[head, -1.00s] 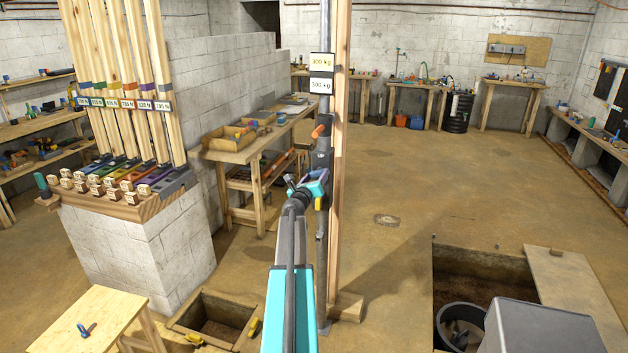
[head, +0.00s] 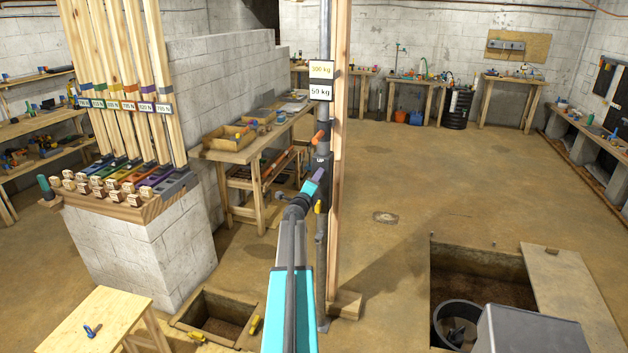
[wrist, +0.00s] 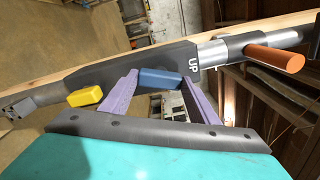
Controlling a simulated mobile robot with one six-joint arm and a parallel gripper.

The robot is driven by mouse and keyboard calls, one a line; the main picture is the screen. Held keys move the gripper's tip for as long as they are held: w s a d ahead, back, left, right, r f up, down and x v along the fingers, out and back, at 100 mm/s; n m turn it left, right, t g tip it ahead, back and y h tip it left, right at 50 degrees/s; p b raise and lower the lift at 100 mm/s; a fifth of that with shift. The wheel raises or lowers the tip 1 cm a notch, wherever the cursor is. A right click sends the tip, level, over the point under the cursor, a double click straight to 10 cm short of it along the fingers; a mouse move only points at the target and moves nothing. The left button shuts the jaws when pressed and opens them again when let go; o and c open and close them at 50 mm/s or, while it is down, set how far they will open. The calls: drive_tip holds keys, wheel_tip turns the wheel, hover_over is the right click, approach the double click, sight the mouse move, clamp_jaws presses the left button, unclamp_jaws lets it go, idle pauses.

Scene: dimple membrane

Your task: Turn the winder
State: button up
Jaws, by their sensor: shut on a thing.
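The winder is a dark housing marked "UP" (wrist: 150,68) on a grey metal post; it also shows in the head view (head: 321,165) beside a wooden upright. A blue grip block (wrist: 160,79) on it sits between the purple fingers of my gripper (wrist: 158,86). My gripper, in the head view (head: 314,184), is shut on this block at the post. An orange handle (wrist: 275,57) sticks out at one end of the housing, and a yellow block (wrist: 85,94) sits toward the other. The post carries two plates, "300 kg" (head: 321,69) above and "50 kg" (head: 320,92) below.
A wooden upright (head: 341,180) stands right behind the post. An open pit (head: 480,262) with a dark bucket lies at right, and a smaller pit (head: 220,312) at lower left. A block stand with labelled wooden bars (head: 140,235) is at left.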

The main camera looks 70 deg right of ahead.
drive_tip(key=shift+s+d+r+n+p, duration=0.15)
drive_tip(key=shift+n+p, duration=0.15)
drive_tip(key=shift+n, duration=0.25)
drive_tip(key=shift+s+f+n+p, duration=0.15)
drive_tip(key=shift+n+p, duration=0.15)
drive_tip(key=shift+n, duration=0.25)
drive_tip(key=o, duration=1)
drive_tip(key=shift+o, duration=0.2)
drive_tip(key=shift+w, duration=0.15)
drive_tip(key=a+b, duration=0.3)
drive_tip(key=a, duration=1.1)
drive_tip(key=shift+s+b, duration=0.4)
